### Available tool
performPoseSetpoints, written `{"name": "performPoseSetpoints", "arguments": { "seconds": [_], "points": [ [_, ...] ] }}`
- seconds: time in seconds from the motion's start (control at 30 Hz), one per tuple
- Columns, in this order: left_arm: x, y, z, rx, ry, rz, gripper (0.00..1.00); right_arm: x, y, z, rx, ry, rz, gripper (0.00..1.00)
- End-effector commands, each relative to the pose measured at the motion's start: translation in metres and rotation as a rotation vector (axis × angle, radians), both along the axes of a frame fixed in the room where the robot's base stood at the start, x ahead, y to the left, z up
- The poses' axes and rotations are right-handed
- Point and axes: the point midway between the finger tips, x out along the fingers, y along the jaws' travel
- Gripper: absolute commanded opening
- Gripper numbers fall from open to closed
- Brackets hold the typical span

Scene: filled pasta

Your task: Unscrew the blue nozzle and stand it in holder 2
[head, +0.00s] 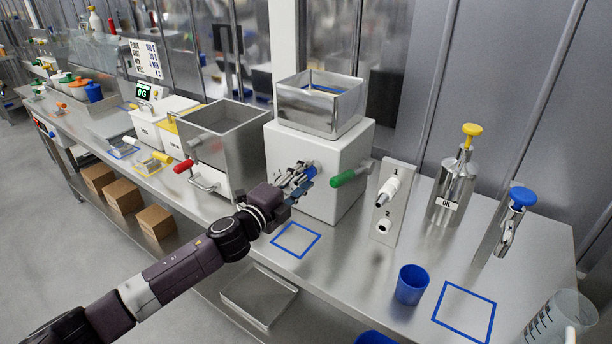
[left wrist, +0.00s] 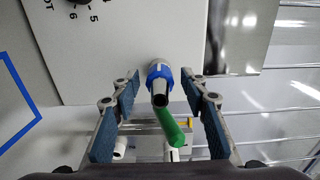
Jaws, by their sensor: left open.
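The blue nozzle (left wrist: 158,73), a blue collar with a metal tip, sits on the front of the white machine (head: 312,150). My left gripper (head: 297,180) is at the machine's front. In the left wrist view its open fingers (left wrist: 160,90) stand on either side of the nozzle, with a gap on both sides. In the head view the fingers largely hide the nozzle. An upright metal stand (head: 402,212) carries holder 1 (head: 389,189), with a white and metal nozzle in it, and holder 2 (head: 383,226) below, which looks empty. My right gripper is out of view.
A green handle (head: 350,173) sticks out beside the nozzle; it also shows in the left wrist view (left wrist: 170,125). A blue cup (head: 411,284), an oil bottle (head: 452,188) and a blue-topped dispenser (head: 512,222) stand to the right. A blue square (head: 295,240) marks clear counter.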

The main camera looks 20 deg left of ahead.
Motion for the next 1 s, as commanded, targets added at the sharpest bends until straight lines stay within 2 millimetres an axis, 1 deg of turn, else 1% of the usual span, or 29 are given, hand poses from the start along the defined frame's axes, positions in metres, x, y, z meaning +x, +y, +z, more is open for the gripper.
{"name": "performPoseSetpoints", "arguments": {
  "seconds": [0.03,0.37,0.47,0.57,0.7,0.8,0.9,1.0],
  "points": [
    [0.000,0.000,0.000,0.000,0.000,0.000,0.37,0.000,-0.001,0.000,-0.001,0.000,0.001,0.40],
    [0.000,0.000,0.000,0.000,0.000,0.001,0.01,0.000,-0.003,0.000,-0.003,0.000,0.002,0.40],
    [0.000,0.000,0.000,-0.014,0.005,0.001,0.00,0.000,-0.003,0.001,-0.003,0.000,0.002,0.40],
    [-0.001,0.000,0.001,-0.150,0.056,0.002,0.00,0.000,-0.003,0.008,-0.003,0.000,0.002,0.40],
    [-0.001,0.000,0.005,-0.517,0.190,0.004,0.00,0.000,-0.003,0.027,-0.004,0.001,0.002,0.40],
    [-0.001,0.000,0.005,-0.751,0.274,0.004,0.00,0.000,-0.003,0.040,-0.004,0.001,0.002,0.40],
    [-0.001,0.001,0.003,-0.894,0.326,0.002,0.00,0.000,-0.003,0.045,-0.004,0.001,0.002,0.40],
    [-0.001,0.001,0.001,-0.946,0.343,0.000,0.00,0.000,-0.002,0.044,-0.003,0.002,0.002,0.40]
  ]
}}
